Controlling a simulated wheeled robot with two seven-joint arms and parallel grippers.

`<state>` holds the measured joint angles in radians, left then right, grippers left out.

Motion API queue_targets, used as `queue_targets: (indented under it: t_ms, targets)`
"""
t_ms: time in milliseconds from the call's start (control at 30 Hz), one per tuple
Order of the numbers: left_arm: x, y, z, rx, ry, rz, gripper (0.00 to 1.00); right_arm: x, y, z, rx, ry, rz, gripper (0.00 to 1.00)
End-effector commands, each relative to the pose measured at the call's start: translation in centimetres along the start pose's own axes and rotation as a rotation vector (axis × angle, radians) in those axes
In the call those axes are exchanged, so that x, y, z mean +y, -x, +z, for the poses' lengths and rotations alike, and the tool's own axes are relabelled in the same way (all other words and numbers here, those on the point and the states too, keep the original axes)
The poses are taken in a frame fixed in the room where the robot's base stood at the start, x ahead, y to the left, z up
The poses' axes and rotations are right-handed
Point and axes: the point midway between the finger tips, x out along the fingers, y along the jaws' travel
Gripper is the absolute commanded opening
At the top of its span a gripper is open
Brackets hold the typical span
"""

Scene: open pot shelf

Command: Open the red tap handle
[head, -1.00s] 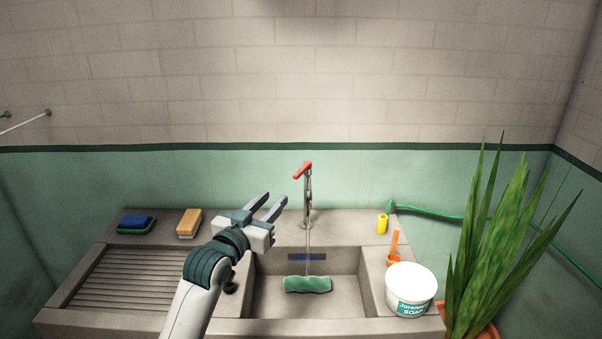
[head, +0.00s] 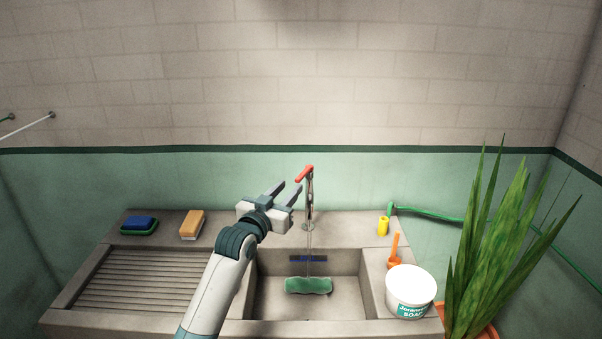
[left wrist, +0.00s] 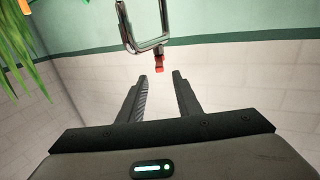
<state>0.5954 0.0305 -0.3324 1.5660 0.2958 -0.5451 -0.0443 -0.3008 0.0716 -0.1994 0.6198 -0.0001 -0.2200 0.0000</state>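The red tap handle (head: 304,173) sits on top of the chrome tap (head: 309,205) at the back of the sink. A thin stream of water seems to run from the tap into the basin. My left gripper (head: 289,188) is open and empty, just left of the tap and slightly below the handle. In the left wrist view, the red handle (left wrist: 159,64) shows just beyond the gap between the open fingertips (left wrist: 159,76), apart from them, and the chrome tap (left wrist: 146,30) shows above it. My right gripper is not in view.
The basin holds a green object (head: 308,285). A white soap tub (head: 411,285), an orange tool (head: 393,255) and a yellow item (head: 383,226) are on the right. Sponges (head: 192,225) lie on the left ledge. A tall plant (head: 490,250) stands far right.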

Motion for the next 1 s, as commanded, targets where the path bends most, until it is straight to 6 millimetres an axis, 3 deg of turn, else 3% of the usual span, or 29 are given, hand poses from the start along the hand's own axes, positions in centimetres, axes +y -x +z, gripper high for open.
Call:
queue_targets:
  t_ms: [600,1000]
  targets:
    - [0.0,-7.6,-0.1,-0.001,-0.001,0.000,0.31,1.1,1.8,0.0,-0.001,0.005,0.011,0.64]
    - [0.0,-9.2,0.0,0.001,0.000,0.000,0.31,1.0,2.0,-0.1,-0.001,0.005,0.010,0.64]
